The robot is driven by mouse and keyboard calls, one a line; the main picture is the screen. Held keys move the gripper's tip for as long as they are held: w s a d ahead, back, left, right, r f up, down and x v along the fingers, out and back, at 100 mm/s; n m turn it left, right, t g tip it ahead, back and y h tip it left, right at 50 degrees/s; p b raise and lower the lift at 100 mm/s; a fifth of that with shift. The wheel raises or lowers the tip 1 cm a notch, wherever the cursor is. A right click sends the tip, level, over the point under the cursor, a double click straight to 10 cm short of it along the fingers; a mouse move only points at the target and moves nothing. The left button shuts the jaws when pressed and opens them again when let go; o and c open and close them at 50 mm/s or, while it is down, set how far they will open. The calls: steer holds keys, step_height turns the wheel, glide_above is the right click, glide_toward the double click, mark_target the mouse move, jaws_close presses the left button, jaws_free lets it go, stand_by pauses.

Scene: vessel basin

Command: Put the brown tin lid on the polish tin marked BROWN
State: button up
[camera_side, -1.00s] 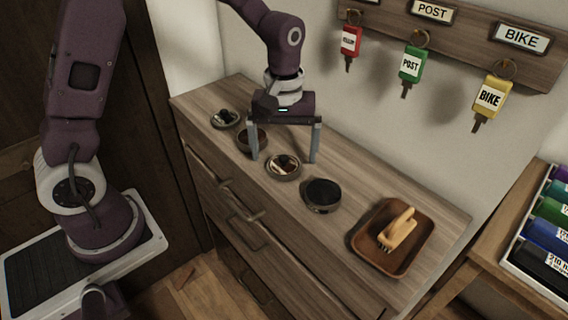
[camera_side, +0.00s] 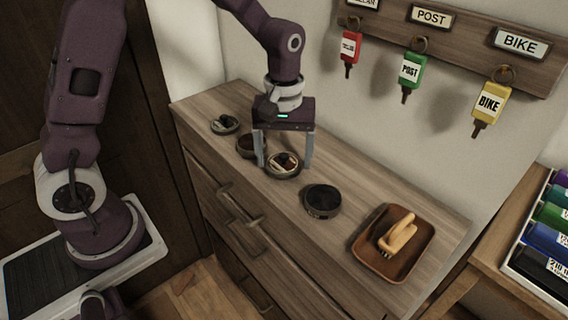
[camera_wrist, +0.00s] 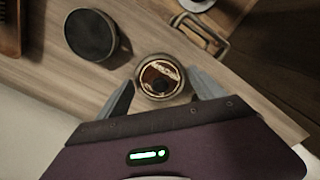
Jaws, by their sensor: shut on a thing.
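The brown tin lid (camera_side: 283,165) is a round disc with a dark rim and a brown and cream picture on top. My gripper (camera_side: 286,164) points down at it with one finger on either side, shut on its rim. It also shows between the fingers in the wrist view (camera_wrist: 161,78), low at the cabinet top. An open round tin with dark brown contents (camera_side: 247,145) stands just behind and left of it, partly hidden by my finger. No BROWN marking is readable there. An open tin with black contents (camera_side: 322,200) stands to the right; it shows in the wrist view (camera_wrist: 91,34).
Another small round tin or lid (camera_side: 224,123) lies at the far left of the cabinet top (camera_side: 360,190). A brown tray (camera_side: 409,261) with a wooden-handled brush (camera_side: 398,236) sits at the right end. Labelled keys hang on the wall behind, clear of the arm.

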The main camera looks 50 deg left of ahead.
steer(key=r, duration=0.7)
steer(key=shift+w+a+r, duration=0.1)
steer(key=shift+a+r, duration=0.15)
steer(key=shift+a, duration=0.1)
steer(key=n, duration=0.2)
glide_toward(252, 142)
steer(key=shift+f, duration=3.05)
steer(key=shift+f, duration=0.15)
steer(key=o, duration=1.3)
steer(key=shift+o, duration=0.2)
step_height(252, 142, up, 7)
